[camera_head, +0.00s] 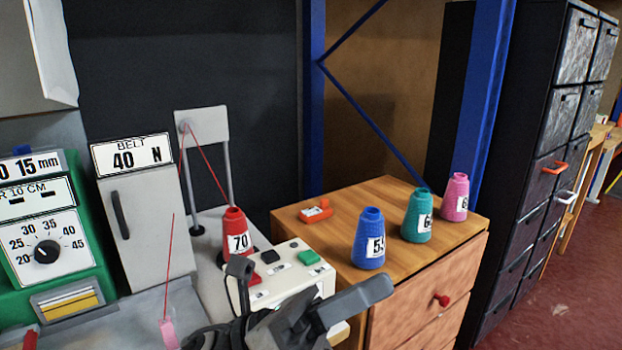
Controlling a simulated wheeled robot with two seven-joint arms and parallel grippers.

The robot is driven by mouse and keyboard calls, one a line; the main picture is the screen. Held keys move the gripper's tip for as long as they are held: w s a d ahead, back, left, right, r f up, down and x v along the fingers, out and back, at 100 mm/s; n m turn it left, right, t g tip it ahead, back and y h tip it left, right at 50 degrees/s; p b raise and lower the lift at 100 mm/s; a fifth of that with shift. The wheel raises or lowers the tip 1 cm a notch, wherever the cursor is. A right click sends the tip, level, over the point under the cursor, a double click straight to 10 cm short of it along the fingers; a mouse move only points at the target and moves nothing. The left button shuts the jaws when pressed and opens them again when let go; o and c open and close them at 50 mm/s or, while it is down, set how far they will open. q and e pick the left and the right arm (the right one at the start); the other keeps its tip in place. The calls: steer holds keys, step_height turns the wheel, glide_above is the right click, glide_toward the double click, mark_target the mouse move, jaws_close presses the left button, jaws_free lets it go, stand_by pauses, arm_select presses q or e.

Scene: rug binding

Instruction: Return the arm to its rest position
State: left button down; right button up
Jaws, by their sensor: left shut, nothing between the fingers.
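My left gripper (352,300) is at the bottom centre, dark grey, low in front of the white button box and the wooden cabinet. Its fingers are shut, with nothing held in them. Only its front part shows; the rest of the arm is cut off by the bottom edge. My right gripper is not in view.
A white box (318,275) with red and green buttons stands behind the gripper, with a red cone (236,232) marked 70 behind it. Blue (369,238), teal (417,216) and pink (455,197) cones stand on the wooden cabinet (350,195). A green dial machine (50,235) is left.

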arm_select(q)
steer(key=w+a+f+n+t+y, duration=0.3)
steer(key=a+f+n+t+y, duration=0.35)
steer(key=n, duration=0.85)
steer(key=w+a+f+n+t+y, duration=0.3)
steer(key=f+n+t+y, duration=0.35)
steer(key=n+t, duration=0.6)
steer(key=s+a+f+n+g+y, duration=0.4)
steer(key=f+n, duration=0.4)
steer(key=f, duration=0.2)
steer(key=s+a+f+n+g+y, duration=0.4)
steer(key=s+f+n, duration=0.3)
steer(key=f+n, duration=0.2)
steer(key=shift+a+f+g+p, duration=0.5)
steer(key=shift+a+g, duration=0.2)
steer(key=shift+g, duration=0.1)
steer(key=shift+s+a, duration=0.1)
steer(key=shift+a, duration=0.05)
